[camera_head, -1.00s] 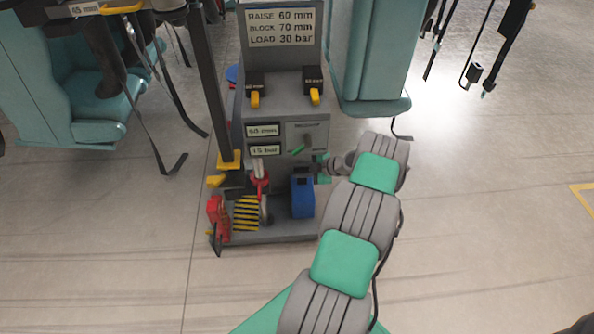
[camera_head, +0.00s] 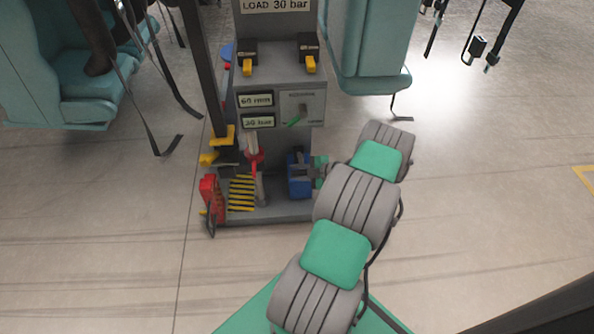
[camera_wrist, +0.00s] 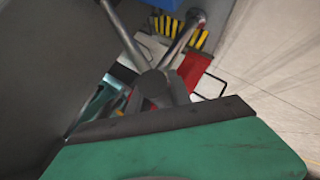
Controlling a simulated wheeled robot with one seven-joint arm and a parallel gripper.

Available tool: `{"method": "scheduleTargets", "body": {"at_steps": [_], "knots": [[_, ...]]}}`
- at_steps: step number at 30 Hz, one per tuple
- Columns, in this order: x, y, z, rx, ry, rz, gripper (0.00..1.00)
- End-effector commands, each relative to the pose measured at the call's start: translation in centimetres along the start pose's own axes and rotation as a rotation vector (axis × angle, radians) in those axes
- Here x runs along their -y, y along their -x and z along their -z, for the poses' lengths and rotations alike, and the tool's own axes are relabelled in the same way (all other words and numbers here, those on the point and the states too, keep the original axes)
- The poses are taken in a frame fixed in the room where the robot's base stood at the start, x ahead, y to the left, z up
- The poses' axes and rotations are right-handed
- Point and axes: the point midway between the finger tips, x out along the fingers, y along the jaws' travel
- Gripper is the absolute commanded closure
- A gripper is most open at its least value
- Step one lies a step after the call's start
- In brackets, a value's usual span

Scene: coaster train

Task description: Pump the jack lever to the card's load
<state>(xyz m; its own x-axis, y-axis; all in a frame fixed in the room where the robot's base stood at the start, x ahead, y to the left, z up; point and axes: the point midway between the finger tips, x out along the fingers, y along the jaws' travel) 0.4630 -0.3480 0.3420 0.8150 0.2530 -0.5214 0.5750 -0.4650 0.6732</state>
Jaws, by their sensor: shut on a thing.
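The grey jack stand (camera_head: 285,85) stands ahead in the head view. The lower edge of its card (camera_head: 276,6) shows "LOAD 30 bar"; the lines above are cut off. Two displays read 60 mm (camera_head: 255,100) and what looks like 20 bar (camera_head: 257,121). My gripper (camera_head: 308,172) is at the stand's lower right, by a blue block (camera_head: 297,188). In the wrist view my gripper (camera_wrist: 155,100) is shut on what looks like the grey jack lever (camera_wrist: 125,38). The grip is partly hidden by my fingers.
A striped plate (camera_head: 241,193) and red unit (camera_head: 212,197) are lower left. Teal seats (camera_head: 368,50) flank the stand.

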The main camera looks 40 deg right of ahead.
Motion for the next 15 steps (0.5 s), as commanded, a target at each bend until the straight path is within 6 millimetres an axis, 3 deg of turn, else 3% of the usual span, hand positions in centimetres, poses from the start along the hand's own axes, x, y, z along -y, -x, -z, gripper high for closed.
{"method": "scheduleTargets", "body": {"at_steps": [7,15], "knots": [[0.05,-0.06,-0.19,0.005,-0.002,0.001,0.57],[-0.13,0.16,-0.14,0.004,0.0,-0.001,0.57]]}}
